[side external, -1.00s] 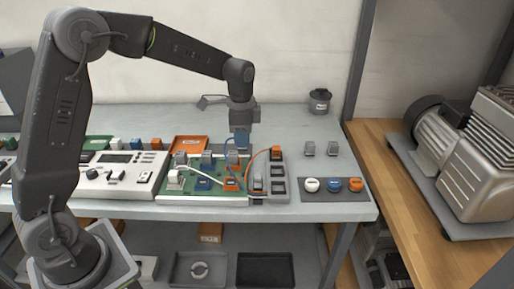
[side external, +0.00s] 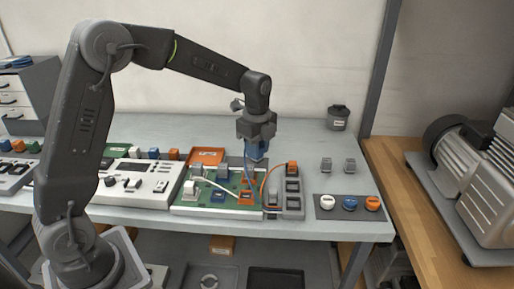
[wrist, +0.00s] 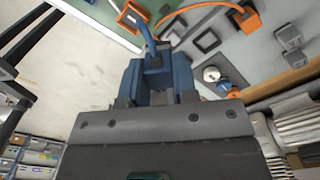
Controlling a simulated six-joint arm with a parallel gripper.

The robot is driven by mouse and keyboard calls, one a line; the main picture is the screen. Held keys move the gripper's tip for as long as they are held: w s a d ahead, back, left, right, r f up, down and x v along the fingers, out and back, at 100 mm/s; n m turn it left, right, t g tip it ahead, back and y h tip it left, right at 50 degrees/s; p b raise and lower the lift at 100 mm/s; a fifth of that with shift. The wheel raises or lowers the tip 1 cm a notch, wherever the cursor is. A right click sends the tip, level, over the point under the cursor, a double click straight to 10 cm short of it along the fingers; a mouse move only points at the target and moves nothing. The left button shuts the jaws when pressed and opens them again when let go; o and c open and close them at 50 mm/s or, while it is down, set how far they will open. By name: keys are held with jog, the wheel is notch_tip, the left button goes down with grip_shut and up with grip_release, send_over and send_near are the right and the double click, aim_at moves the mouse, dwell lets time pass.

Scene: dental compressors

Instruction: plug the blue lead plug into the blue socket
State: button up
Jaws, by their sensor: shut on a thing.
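My gripper (side external: 257,150) is shut on the blue lead plug (side external: 259,154) and holds it in the air above the back right part of the green board (side external: 238,205). A blue lead (side external: 246,170) runs from the plug down toward the board. The wrist view shows the blue plug (wrist: 155,75) between the jaws, its lower end hidden. A blue socket (side external: 217,196) sits near the front middle of the board, lower and to the left of the plug; the wrist view does not clearly show it.
An orange plug (side external: 248,196) stands on the board's right side. A white plug (side external: 190,188) with a white lead and grey plugs (side external: 223,171) stand there too.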

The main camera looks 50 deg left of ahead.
jog(key=m, duration=0.5)
jog(key=shift+m, duration=0.3)
jog(key=m, duration=0.4)
jog(key=shift+m, duration=0.3)
jog(key=s+a+f, duration=0.1)
jog(key=s, duration=0.2)
jog(key=s+a+f, duration=0.2)
jog(key=s, duration=0.1)
jog(key=s+a+f, duration=0.1)
jog(key=s+a, duration=0.1)
jog(key=s, duration=0.2)
jog(key=shift+s+f, duration=0.1)
jog(key=shift+f, duration=0.15)
jog(key=shift+f, duration=1.9)
